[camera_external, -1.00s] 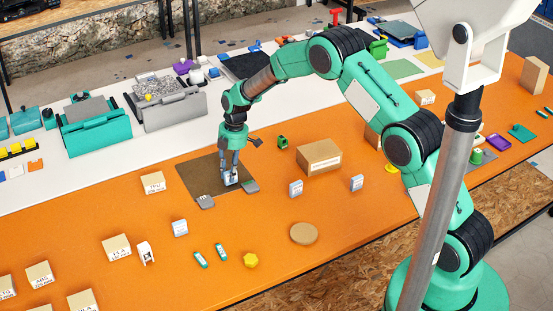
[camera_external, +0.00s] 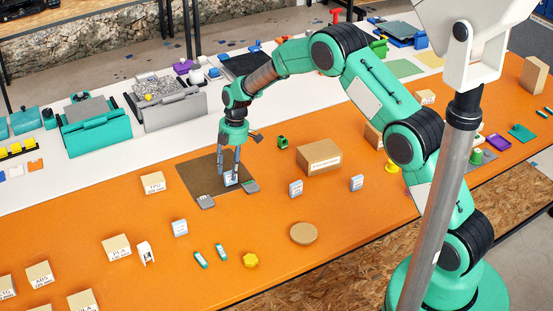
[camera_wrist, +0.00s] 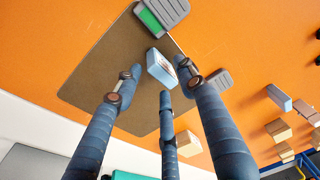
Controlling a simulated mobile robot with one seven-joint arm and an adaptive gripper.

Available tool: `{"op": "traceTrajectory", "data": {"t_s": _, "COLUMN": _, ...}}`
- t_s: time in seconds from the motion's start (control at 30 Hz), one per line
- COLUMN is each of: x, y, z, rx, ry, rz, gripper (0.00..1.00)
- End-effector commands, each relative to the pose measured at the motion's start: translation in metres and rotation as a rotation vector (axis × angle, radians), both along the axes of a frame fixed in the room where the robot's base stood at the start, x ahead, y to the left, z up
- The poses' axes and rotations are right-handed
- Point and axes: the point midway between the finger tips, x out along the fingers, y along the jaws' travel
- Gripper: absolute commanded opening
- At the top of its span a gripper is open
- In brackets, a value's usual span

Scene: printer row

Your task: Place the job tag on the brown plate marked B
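The job tag, a small white and light-blue block (camera_external: 230,179), stands on the brown plate (camera_external: 196,178) near its front edge. In the wrist view the tag (camera_wrist: 161,68) is over the brown plate (camera_wrist: 100,75), between my spread fingertips. My gripper (camera_external: 230,168) points down above and around the tag. In the wrist view my gripper (camera_wrist: 160,84) looks open, with a clear gap between the left finger and the tag; the right finger is close to it. I cannot read a letter B on the plate.
A cardboard box (camera_external: 320,157) stands right of the plate. A round tan disc (camera_external: 304,233) lies in front.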

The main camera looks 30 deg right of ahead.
Motion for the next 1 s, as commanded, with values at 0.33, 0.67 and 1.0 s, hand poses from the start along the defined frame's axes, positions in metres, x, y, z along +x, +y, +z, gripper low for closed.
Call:
{"op": "traceTrajectory", "data": {"t_s": 0.33, "x": 0.001, "y": -0.009, "z": 0.057, "rx": 0.0, "ry": -0.001, "rz": 0.0, "gripper": 0.4}}
{"op": "traceTrajectory", "data": {"t_s": 0.67, "x": 0.001, "y": -0.014, "z": 0.096, "rx": 0.0, "ry": -0.001, "rz": 0.0, "gripper": 0.4}}
{"op": "traceTrajectory", "data": {"t_s": 1.0, "x": 0.0, "y": -0.015, "z": 0.101, "rx": 0.0, "ry": 0.0, "rz": 0.0, "gripper": 0.4}}
